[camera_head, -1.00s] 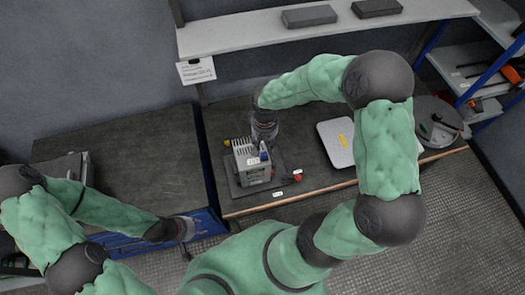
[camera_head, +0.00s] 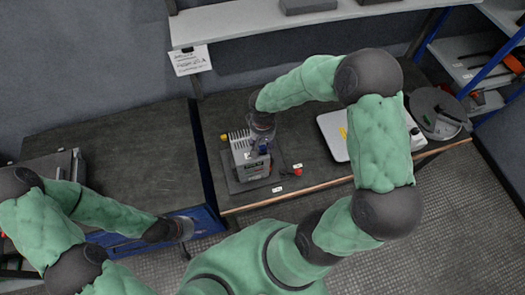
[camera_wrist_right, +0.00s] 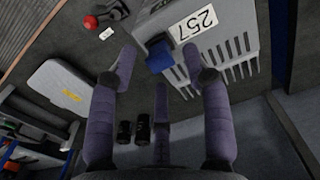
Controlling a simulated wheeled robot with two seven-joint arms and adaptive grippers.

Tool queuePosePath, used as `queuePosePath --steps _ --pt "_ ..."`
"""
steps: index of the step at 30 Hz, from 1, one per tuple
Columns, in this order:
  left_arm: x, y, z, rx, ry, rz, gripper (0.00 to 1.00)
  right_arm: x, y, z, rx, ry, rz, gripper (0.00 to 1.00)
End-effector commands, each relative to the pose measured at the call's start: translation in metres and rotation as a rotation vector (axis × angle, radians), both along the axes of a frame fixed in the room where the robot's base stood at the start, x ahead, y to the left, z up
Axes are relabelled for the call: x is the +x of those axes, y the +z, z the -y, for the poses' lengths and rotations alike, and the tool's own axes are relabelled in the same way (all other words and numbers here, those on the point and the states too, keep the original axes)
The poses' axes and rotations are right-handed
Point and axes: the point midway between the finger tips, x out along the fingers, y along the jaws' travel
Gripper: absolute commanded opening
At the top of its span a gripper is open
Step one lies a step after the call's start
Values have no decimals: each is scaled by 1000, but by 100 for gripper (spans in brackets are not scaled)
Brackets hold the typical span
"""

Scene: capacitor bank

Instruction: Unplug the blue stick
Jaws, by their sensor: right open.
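The blue stick (camera_wrist_right: 160,56) stands at the edge of a grey finned unit (camera_wrist_right: 222,32) marked 257 in the right wrist view. In the head view the stick (camera_head: 263,150) shows small at the top of the unit (camera_head: 249,160). My right gripper (camera_wrist_right: 157,68) is open, its fingers spread around the blue stick from above. I cannot tell whether any finger touches it. In the head view this gripper (camera_head: 262,134) covers part of the unit's top. My left gripper (camera_head: 186,228) is low at the left, away from the unit; its fingers are too small to read.
A red knob (camera_head: 297,172) sits right of the unit on the dark bench (camera_head: 225,205). A white flat device (camera_head: 332,135) lies further right, partly behind my right arm. A shelf (camera_head: 235,27) runs above the bench. The dark table (camera_head: 110,150) at left is mostly clear.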

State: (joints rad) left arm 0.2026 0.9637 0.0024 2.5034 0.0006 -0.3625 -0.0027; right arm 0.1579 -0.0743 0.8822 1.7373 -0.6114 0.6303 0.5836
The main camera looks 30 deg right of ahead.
Motion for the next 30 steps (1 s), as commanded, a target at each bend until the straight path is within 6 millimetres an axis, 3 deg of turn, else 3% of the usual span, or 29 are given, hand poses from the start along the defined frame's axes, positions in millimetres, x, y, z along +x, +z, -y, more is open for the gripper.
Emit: queuePosePath --steps 1,7,30 --pt "0 -11 0 0 0 0 40 0 -11 0 0 0 0 49" --pt "0 -23 0 0 0 0 40 0 -24 0 0 0 0 49" --pt "0 -26 0 0 0 0 40 0 -25 0 0 1 0 49"
